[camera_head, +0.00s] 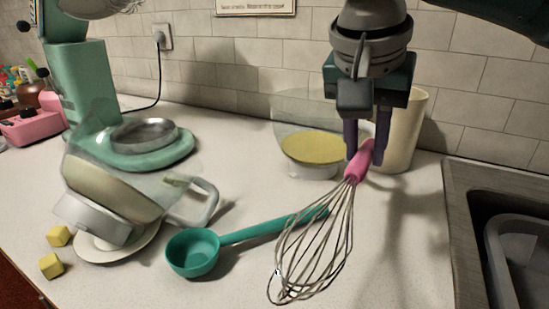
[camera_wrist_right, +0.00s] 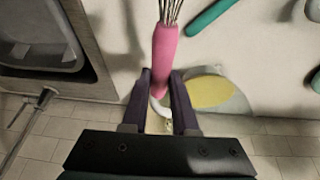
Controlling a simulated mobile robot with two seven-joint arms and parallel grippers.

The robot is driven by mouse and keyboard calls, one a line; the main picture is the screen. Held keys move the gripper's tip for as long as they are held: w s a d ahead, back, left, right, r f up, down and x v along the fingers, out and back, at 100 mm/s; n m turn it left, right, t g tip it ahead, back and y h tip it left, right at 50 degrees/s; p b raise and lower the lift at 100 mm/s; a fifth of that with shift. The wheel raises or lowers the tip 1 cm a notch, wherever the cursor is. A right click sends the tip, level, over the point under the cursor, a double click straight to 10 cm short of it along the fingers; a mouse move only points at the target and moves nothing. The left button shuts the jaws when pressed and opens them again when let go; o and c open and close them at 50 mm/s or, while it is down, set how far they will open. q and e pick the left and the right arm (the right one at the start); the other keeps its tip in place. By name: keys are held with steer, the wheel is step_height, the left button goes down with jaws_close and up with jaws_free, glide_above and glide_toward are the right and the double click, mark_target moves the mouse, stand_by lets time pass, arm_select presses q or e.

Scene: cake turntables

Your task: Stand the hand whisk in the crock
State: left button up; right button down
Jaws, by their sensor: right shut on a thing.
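The hand whisk (camera_head: 356,168) has a pink handle and a wire balloon head. My right gripper (camera_head: 367,155) is shut on the handle near its end. The whisk slants, with its wires down and toward the front left, over the counter. In the right wrist view the pink handle (camera_wrist_right: 165,52) lies between the fingertips (camera_wrist_right: 160,84), wires pointing away. The cream crock (camera_head: 413,125) stands upright at the back, partly hidden behind my right gripper. The whisk is outside the crock. My left gripper is not in view.
A clear bowl with yellow contents (camera_head: 312,147) stands left of the crock. A teal ladle (camera_head: 193,252) lies partly behind the whisk's wires. A sink (camera_head: 462,205) is at right. A mint mixer (camera_head: 82,75), a tilted jug (camera_head: 112,186) and yellow cubes (camera_head: 51,265) are left.

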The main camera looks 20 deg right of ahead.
step_height(320, 180, up, 9)
steer(key=p, duration=0.2)
steer(key=shift+r+p, duration=0.1)
steer(key=shift+p, duration=0.25)
steer(key=w+d+r+n+t+h, duration=0.2)
steer(key=w+d+r+t, duration=0.1)
steer(key=w+r, duration=0.3)
steer(key=w+d+r+n+t+h, duration=0.1)
steer(key=w+d+r+t, duration=0.3)
steer(key=w, duration=0.5)
steer(key=s+d+r+n+t+p, duration=0.1)
steer(key=s+d+r+n+t, duration=0.15)
steer(key=d+r+t, duration=1)
step_height(320, 180, down, 19)
steer(key=b, duration=1.8)
steer(key=shift+a+f+n, duration=0.15)
steer(key=shift+n, duration=0.3)
steer(key=shift+w+g, duration=0.1)
steer(key=shift+g, duration=0.15)
